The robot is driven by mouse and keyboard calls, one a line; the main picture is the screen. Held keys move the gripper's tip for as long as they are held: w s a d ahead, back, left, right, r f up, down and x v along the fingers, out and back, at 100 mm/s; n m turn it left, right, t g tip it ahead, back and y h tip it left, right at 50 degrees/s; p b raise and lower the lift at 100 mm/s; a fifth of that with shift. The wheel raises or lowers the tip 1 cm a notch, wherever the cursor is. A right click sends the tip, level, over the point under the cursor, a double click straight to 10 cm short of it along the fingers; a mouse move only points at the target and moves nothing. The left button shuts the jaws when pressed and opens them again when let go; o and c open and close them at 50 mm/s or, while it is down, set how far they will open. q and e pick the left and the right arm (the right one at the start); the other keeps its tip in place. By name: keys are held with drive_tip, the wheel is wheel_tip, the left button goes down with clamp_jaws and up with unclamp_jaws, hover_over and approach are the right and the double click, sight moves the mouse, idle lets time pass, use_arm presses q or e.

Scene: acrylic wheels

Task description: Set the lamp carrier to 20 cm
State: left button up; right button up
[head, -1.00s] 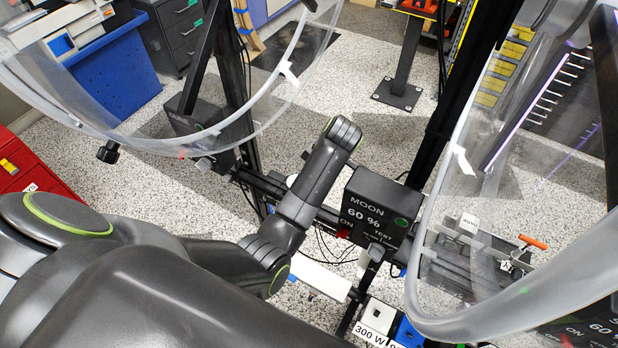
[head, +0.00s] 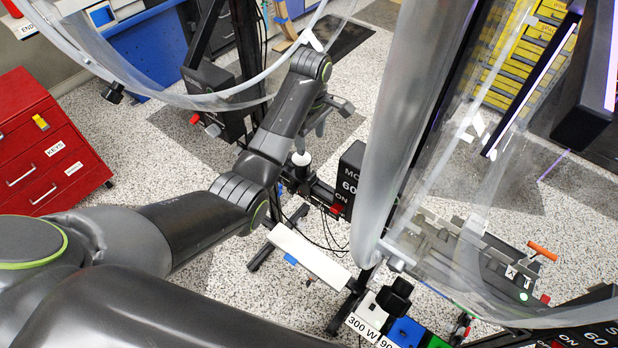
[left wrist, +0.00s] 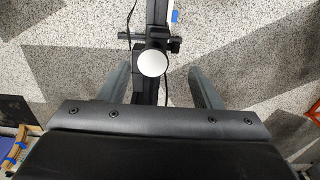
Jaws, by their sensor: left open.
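A white round knob on a dark post (head: 301,159) stands on the black rail in the head view. It may be the lamp carrier's handle, but I cannot tell for sure. In the left wrist view the white disc (left wrist: 152,63) shows between the two fingers, with the dark rail (left wrist: 157,15) running beneath it. My left gripper (head: 322,116) is open, near and above the knob; I see no contact. Its spread fingers also show in the left wrist view (left wrist: 158,78). No scale marks are readable. My right gripper is not in view.
Large clear acrylic wheels hang at the upper left (head: 230,98) and right (head: 385,150). A white bar (head: 305,256) and a 300 W block (head: 367,318) are nearer. A red cabinet (head: 45,145) stands left.

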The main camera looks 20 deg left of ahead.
sight(311, 175)
use_arm(q)
wheel_tip(311, 175, down, 13)
drive_tip(key=shift+d+f+p, duration=0.1)
drive_tip(key=shift+d+p, duration=0.05)
drive_tip(key=shift+p, duration=0.25)
drive_tip(key=shift+f, duration=0.7)
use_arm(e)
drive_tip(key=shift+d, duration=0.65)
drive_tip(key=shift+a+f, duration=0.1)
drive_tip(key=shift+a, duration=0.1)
